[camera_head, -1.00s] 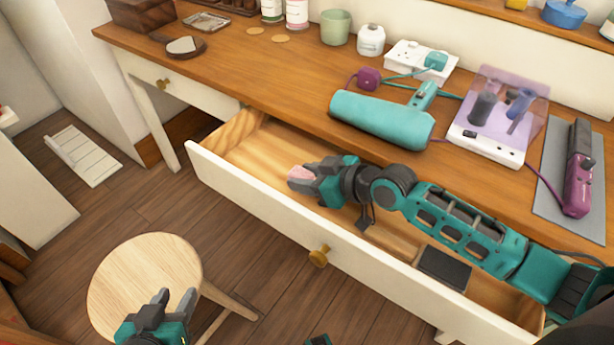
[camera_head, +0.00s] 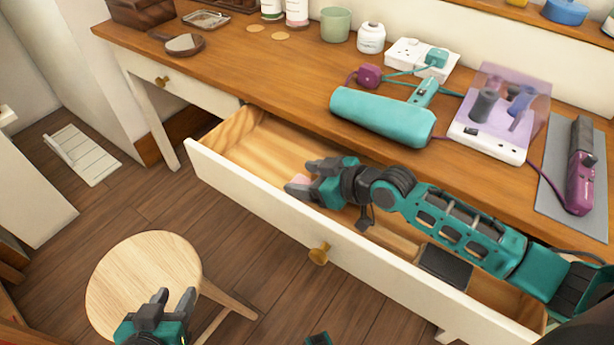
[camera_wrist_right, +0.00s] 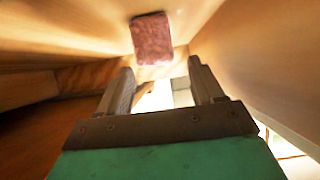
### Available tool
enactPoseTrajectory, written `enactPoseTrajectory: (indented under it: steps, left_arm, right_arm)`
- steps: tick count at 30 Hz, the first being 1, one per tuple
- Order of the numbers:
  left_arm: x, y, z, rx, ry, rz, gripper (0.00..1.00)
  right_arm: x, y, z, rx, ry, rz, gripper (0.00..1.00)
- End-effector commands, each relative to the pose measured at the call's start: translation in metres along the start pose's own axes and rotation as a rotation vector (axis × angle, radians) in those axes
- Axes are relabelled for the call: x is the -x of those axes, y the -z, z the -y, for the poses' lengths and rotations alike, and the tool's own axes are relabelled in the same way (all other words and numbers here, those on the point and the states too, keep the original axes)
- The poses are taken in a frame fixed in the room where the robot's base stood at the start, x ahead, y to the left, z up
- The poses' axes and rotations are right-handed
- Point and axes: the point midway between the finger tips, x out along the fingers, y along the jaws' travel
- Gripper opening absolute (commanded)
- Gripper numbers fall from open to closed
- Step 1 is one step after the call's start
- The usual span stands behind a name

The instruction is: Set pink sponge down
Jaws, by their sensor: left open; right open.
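The pink sponge (camera_head: 300,179) is inside the open desk drawer (camera_head: 250,193), mostly hidden by my right gripper in the head view. In the right wrist view the sponge (camera_wrist_right: 152,38) lies just beyond the fingertips, apart from both fingers. My right gripper (camera_head: 305,176) is open inside the drawer, and its two fingers also show in the right wrist view (camera_wrist_right: 160,85). My left gripper (camera_head: 172,299) is open and empty, over the round wooden stool.
A dark flat box (camera_head: 445,265) lies at the drawer's right end. The stool (camera_head: 140,270) stands in front.

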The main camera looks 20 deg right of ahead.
Motion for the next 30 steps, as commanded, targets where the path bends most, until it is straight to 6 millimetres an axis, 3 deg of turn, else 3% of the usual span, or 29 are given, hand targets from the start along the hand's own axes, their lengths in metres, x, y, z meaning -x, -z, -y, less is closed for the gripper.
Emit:
enactPoseTrajectory:
  steps: [6, 15, 21, 30]
  left_arm:
    - [0.006, 0.010, 0.000, 0.000, 0.000, -0.001, 0.43]
    - [0.015, 0.024, -0.001, -0.001, 0.000, -0.003, 0.43]
    - [0.018, 0.029, -0.001, -0.001, 0.000, -0.003, 0.43]
    - [0.020, 0.032, -0.001, 0.000, 0.000, -0.003, 0.43]
  right_arm:
    - [0.009, 0.015, 0.000, 0.000, 0.000, 0.000, 0.67]
    - [0.077, 0.011, 0.000, 0.004, 0.000, 0.006, 0.67]
    - [0.110, 0.010, 0.000, 0.000, 0.001, 0.004, 0.67]
    - [0.126, 0.011, 0.000, -0.001, 0.001, 0.000, 0.67]
